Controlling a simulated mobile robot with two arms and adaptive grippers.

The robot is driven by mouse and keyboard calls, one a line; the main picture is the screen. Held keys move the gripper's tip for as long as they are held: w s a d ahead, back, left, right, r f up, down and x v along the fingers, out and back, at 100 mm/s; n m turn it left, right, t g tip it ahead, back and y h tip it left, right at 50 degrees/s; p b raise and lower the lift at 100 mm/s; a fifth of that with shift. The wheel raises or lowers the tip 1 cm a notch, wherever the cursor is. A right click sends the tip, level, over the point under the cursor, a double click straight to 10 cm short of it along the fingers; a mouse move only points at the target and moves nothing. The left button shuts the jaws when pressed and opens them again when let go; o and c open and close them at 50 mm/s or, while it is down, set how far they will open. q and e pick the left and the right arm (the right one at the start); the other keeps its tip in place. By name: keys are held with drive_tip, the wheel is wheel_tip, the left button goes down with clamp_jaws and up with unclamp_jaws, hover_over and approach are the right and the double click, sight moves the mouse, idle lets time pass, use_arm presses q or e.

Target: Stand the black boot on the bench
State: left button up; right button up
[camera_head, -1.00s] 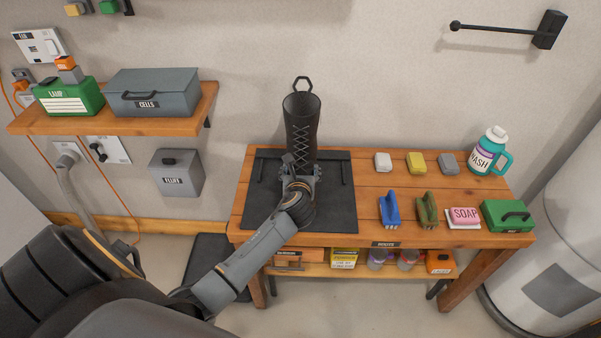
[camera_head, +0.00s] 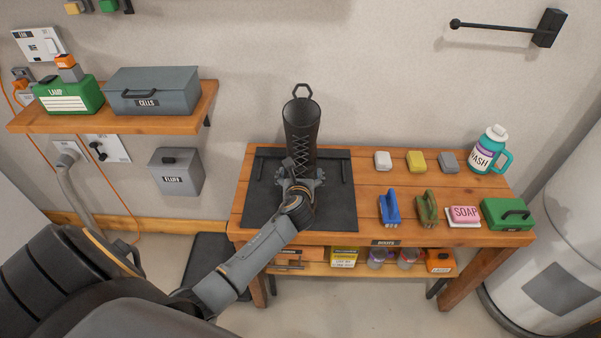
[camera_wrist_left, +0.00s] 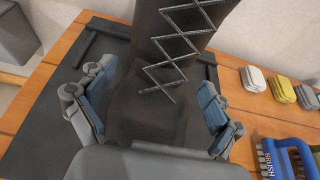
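The black boot (camera_head: 301,126) stands upright on the black mat (camera_head: 335,208) at the left of the wooden bench (camera_head: 372,208). Its laces face me and a loop sticks up from its top. In the left wrist view the boot's foot (camera_wrist_left: 148,112) points toward my gripper. My left gripper (camera_head: 300,183) is at the toe end. In the wrist view its two fingers (camera_wrist_left: 158,108) are spread on either side of the foot, with a visible gap at the right. The boot's sole is hidden behind the gripper. My right gripper is not in view.
Brushes (camera_head: 389,210), soap (camera_head: 464,214), a green box (camera_head: 507,215), small blocks (camera_head: 416,162) and a wash bottle (camera_head: 488,152) stand on the bench's right side. A wall shelf (camera_head: 180,124) with boxes is at the left. Low bars (camera_head: 345,172) edge the mat.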

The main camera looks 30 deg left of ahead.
use_arm(q)
drive_tip(key=shift+r, duration=0.2)
drive_tip(key=r+v, duration=0.1)
drive_tip(key=v, duration=1.1)
drive_tip(key=d+f+n+h, duration=0.5)
drive_tip(key=d+f+n, duration=0.2)
drive_tip(key=d+n, duration=0.25)
drive_tip(key=s+f+n+g+h, duration=0.1)
drive_tip(key=s+f+n, duration=0.1)
drive_tip(key=f, duration=0.4)
drive_tip(key=s+d+f+n+g, duration=0.1)
drive_tip(key=s+f+n, duration=0.2)
drive_tip(key=f, duration=0.3)
drive_tip(key=s+f+n+g+h, duration=0.1)
drive_tip(key=s+f+n, duration=0.1)
drive_tip(key=f, duration=0.3)
drive_tip(key=s+a+f+n+g, duration=0.1)
drive_tip(key=s+f+n+g, duration=0.4)
drive_tip(key=s+f, duration=1.25)
drive_tip(key=s+f+n+g, duration=0.1)
drive_tip(key=s+f+n, duration=0.2)
drive_tip(key=s, duration=0.6)
drive_tip(key=s+a+f+n+g, duration=0.1)
drive_tip(key=s+f+n, duration=0.1)
drive_tip(key=s, duration=0.6)
drive_tip(key=shift+s+a+f+n+g+p, duration=0.3)
drive_tip(key=shift+s+f+n+p, duration=0.05)
drive_tip(key=shift+s+n, duration=0.1)
